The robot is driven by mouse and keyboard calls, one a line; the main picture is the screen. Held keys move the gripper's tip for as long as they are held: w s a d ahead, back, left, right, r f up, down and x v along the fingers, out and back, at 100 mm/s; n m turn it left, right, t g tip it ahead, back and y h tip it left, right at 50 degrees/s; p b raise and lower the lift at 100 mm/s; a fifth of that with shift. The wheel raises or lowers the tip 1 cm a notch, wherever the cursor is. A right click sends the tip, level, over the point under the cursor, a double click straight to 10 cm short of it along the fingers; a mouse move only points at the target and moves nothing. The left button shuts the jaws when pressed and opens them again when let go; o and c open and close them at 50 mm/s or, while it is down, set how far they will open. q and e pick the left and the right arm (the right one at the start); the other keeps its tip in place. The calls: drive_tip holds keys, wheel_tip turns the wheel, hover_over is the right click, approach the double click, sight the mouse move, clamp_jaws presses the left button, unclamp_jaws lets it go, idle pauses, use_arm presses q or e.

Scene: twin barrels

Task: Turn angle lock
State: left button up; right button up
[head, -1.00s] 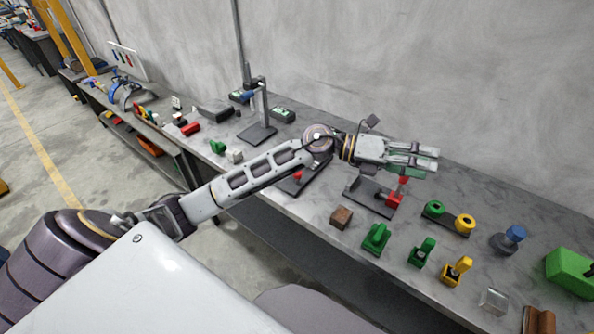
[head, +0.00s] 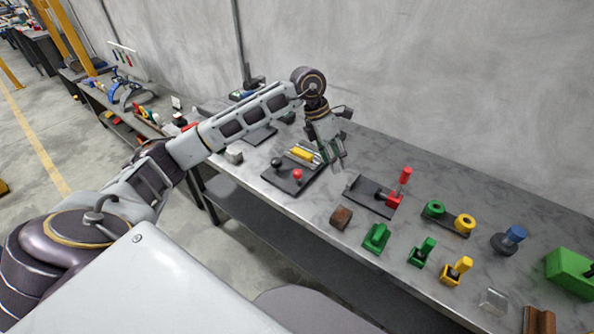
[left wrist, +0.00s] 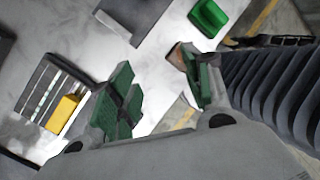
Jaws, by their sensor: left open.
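I cannot tell for certain which fixture is the angle lock. A dark plate with an upright red handle (head: 404,178) on a red base stands on the workbench, right of my left gripper. My left gripper (head: 337,160) points down above the bench, apart from that handle, beside a dark plate with a yellow bar (head: 304,155) and red and black knobs. In the left wrist view my left gripper (left wrist: 160,95) is open, its green-padded fingers apart with nothing held between them. A yellow block (left wrist: 62,114) beside parallel rods shows at the left there.
Green and yellow rings (head: 448,215) on a plate, a brown block (head: 341,217), green blocks, a yellow block and a blue-topped piece (head: 510,238) stand along the grey bench. The concrete wall rises behind. Bare bench lies between the fixtures.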

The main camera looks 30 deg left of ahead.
sight(297, 172)
use_arm(q)
drive_tip(key=a+r+y, duration=0.1)
drive_tip(key=a+y, duration=0.1)
drive_tip(key=a, duration=0.4)
drive_tip(key=a+r+n+y, duration=0.1)
drive_tip(key=a+y, duration=0.1)
drive_tip(key=a, duration=0.4)
drive_tip(key=shift+r+g+y, duration=0.3)
drive_tip(key=shift+r+g, duration=0.05)
drive_tip(key=shift+g, duration=0.05)
drive_tip(key=shift+s+a+f, duration=0.1)
drive_tip(key=shift+f, duration=0.05)
wheel_tip(297, 172, down, 12)
drive_tip(key=shift+r+p, duration=0.1)
drive_tip(key=shift+p, duration=0.45)
drive_tip(key=shift+f, duration=0.85)
use_arm(e)
drive_tip(key=shift+s+a+r, duration=0.3)
drive_tip(key=shift+a+r, duration=0.25)
drive_tip(key=shift+a, duration=0.25)
